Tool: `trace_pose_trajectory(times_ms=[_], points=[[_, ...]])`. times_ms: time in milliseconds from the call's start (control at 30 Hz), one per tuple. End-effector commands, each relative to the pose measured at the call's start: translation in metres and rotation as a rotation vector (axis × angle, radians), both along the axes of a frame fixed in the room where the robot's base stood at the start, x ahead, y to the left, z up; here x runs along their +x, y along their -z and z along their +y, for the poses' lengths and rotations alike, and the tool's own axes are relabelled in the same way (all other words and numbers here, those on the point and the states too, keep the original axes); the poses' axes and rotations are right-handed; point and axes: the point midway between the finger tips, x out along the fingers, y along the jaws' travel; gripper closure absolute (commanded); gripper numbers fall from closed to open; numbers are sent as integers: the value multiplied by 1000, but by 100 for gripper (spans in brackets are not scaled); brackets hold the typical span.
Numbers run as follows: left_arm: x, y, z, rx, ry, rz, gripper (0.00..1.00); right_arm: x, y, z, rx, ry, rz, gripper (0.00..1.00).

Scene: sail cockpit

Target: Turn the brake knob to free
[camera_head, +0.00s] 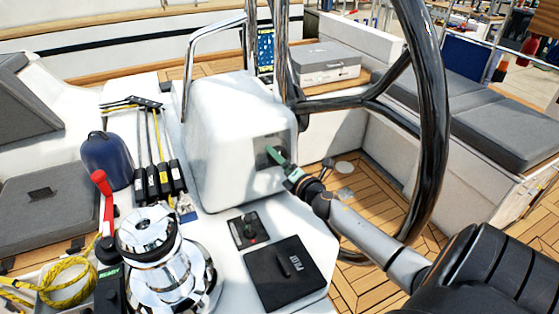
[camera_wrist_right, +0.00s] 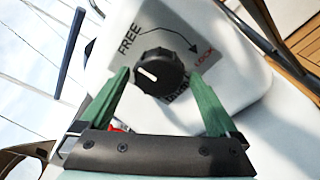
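The black brake knob (camera_wrist_right: 161,73) sits on a grey label plate (camera_wrist_right: 175,27) in the right wrist view. A short white mark on the knob lies towards its left side. FREE is printed up and left of the knob and red LOCK to its right, with a curved arrow between them. My right gripper (camera_wrist_right: 162,75) is open, its green fingers on either side of the knob with gaps visible. In the head view my right gripper (camera_head: 279,160) is at the side of the white pedestal (camera_head: 225,125); the knob is not clearly visible there. My left gripper is out of view.
The large black steering wheel (camera_head: 432,120) stands close behind my right arm. A chrome winch (camera_head: 155,250), a small black control panel (camera_head: 249,229) and a black PILOT cover (camera_head: 285,273) lie below and left. Several rope clutches (camera_head: 160,180) stand left of the pedestal.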

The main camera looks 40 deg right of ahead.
Motion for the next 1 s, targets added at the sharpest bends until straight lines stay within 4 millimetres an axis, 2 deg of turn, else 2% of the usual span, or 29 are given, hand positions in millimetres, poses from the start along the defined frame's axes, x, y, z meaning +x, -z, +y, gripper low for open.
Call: trace_pose_trajectory(times_ms=[267,433,1000], points=[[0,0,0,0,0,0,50,0,0,0,3,0,-1,0],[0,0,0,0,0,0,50,-11,0,3,2,-1,0,0],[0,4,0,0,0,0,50,-99,-5,20,3,0,1,0]])
